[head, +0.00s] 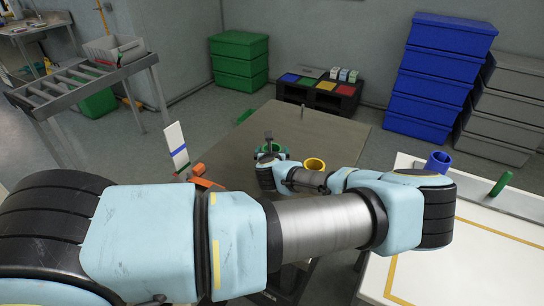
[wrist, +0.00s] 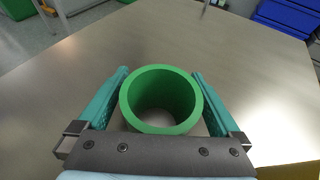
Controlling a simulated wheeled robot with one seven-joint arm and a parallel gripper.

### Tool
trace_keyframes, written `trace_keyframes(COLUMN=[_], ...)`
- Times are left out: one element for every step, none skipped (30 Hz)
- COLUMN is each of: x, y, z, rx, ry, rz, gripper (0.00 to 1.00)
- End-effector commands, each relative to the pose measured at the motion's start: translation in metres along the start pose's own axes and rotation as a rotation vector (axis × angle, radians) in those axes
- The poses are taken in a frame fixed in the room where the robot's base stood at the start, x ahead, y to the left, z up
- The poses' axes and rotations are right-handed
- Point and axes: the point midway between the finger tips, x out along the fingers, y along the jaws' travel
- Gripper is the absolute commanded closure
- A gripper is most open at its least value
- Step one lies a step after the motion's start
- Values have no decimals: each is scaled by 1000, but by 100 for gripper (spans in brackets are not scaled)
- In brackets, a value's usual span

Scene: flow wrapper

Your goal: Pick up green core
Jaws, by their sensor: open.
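The green core (wrist: 161,98) is a hollow ring standing upright on the grey-brown table. In the wrist view it sits between the two teal fingers of my gripper (wrist: 160,75). The fingers are open, one on each side of the core, with a narrow gap showing on at least part of each side. The near lower part of the core is hidden behind the gripper's dark mount. In the head view my gripper (head: 271,149) is over the table, and the core is mostly hidden there by the arm and fingers.
An orange holder (head: 205,182) is at the table's left. A blue core (head: 438,162) and a green cylinder (head: 501,184) are by the white table at right. The table's far part (head: 300,122) is mostly clear.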

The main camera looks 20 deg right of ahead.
Motion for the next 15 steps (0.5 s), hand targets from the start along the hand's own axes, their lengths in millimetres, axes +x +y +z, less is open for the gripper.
trace_keyframes(x=[0, 0, 0, 0, 0, 0, 0, 0, 0, 0, 0, 0, 0, 0, 0], y=[0, 0, 0, 0, 0, 0, 0, 0, 0, 0, 0, 0, 0, 0, 0], z=[0, 0, 0, 0, 0, 0, 0, 0, 0, 0, 0, 0, 0, 0, 0], rx=[0, 0, 0, 0, 0, 0, 0, 0, 0, 0, 1, 0, 1, 1, 1], ry=[0, 0, 0, 0, 0, 0, 0, 0, 0, 0, 0, 0, 0, 0, 0], rz=[0, 0, 0, 0, 0, 0, 0, 0, 0, 0, 0, 0, 0, 0, 0], gripper=[0, 0, 2, 6, 9, 14, 17, 20, 25, 28, 31, 36, 39, 43, 47])
